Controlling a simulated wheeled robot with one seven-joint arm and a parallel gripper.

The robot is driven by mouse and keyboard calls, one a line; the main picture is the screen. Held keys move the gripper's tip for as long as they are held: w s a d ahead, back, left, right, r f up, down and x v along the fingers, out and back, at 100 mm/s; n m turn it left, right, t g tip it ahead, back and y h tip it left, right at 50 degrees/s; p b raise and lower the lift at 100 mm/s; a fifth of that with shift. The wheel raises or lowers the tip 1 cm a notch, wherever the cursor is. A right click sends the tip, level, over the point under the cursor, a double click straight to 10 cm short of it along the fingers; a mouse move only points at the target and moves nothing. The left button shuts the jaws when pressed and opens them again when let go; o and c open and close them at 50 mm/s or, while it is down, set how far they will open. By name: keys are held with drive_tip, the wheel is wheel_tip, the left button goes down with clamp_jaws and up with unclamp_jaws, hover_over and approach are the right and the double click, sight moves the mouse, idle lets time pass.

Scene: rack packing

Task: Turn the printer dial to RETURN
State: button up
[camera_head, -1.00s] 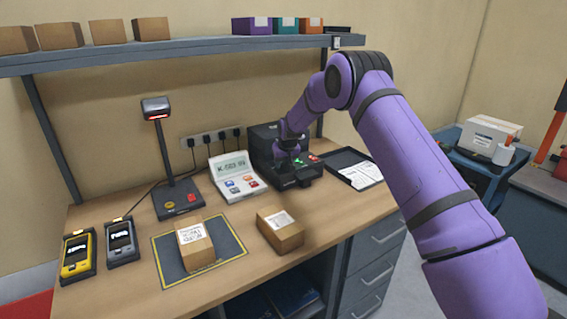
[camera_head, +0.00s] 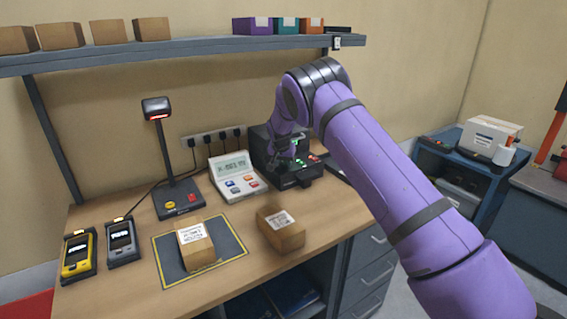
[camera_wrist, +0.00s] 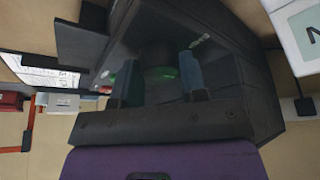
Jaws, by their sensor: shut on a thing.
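The black label printer (camera_head: 299,184) stands at the back of the workbench, with small green and red lights on its front face. My gripper (camera_head: 291,160) is at the printer's upper front. In the wrist view, the two fingers of my gripper (camera_wrist: 161,77) reach to the printer's dark face (camera_wrist: 222,45), one on each side of a round dark dial (camera_wrist: 158,56) with a green glow at its near edge. The fingers are shut on the dial. The dial's pointer and its labels are too dark to read.
A white display unit (camera_head: 236,178) stands left of the printer. A scanner on a stand (camera_head: 166,160), two handheld devices, and a carton (camera_head: 281,231) and another on a mat occupy the bench. A shelf (camera_head: 180,50) runs above. A blue cart (camera_head: 462,165) stands at right.

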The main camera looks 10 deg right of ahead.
idle(0.4)
drive_tip(key=o, duration=0.9)
drive_tip(key=v, duration=1)
drive_tip(key=shift+s+a+r, duration=0.1)
drive_tip(key=shift+s+r, duration=0.05)
drive_tip(key=shift+r, duration=0.2)
drive_tip(key=shift+r, duration=0.1)
drive_tip(key=s+d+r+n+y, duration=0.1)
drive_tip(key=s+d+r, duration=0.3)
drive_tip(key=s+r, duration=0.8)
drive_tip(key=s+d+r+n+y, duration=0.1)
drive_tip(key=s+d+r, duration=0.3)
drive_tip(key=s+r, duration=0.8)
drive_tip(key=s+n, duration=0.1)
drive_tip(key=s, duration=1)
drive_tip(key=s+f+n, duration=0.1)
drive_tip(key=s, duration=1.1)
drive_tip(key=s+n+t, duration=0.1)
drive_tip(key=s, duration=1)
drive_tip(key=shift+s+d+f, duration=0.3)
drive_tip(key=shift+d+f, duration=0.05)
drive_tip(key=shift+d, duration=0.05)
